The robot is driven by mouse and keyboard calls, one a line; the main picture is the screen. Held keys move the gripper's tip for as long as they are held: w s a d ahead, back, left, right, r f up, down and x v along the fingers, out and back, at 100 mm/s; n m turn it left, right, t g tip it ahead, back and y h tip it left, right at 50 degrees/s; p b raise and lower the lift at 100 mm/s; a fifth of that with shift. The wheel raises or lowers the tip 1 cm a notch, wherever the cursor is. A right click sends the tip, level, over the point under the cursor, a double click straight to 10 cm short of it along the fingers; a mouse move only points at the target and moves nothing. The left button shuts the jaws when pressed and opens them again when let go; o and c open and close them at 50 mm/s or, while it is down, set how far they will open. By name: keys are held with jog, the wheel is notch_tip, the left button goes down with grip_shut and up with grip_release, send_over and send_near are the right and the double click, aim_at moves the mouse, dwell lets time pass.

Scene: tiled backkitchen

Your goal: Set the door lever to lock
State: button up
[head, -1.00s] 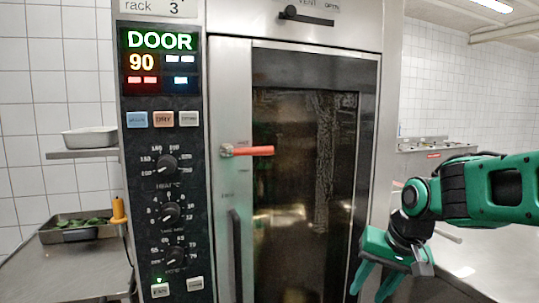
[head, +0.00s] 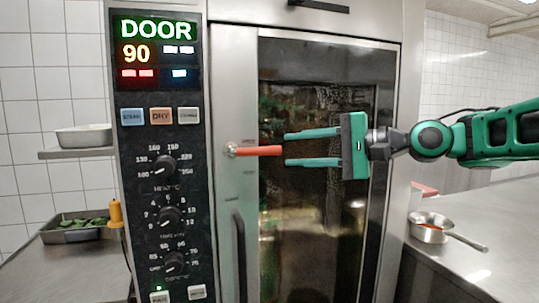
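The door lever (head: 262,151) is an orange-red handle on a metal pivot at the left side of the oven door (head: 318,215). It lies level and points right. Small writing near the pivot is too small to read. My gripper (head: 287,148) is open in front of the door. Its two teal fingers point left, one above and one below the level of the lever. The fingertips are at about the lever's free end. I cannot tell whether they touch it. The display (head: 157,52) reads DOOR and 90.
A vertical door handle (head: 239,255) hangs below the lever. The control panel (head: 162,235) with knobs is at the left. A tray (head: 68,232) of greens and a tray on a shelf (head: 85,137) stand further left. A pan (head: 430,233) sits on the right counter (head: 470,262).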

aim_at(270, 151)
jog(key=x, duration=0.9)
grip_shut()
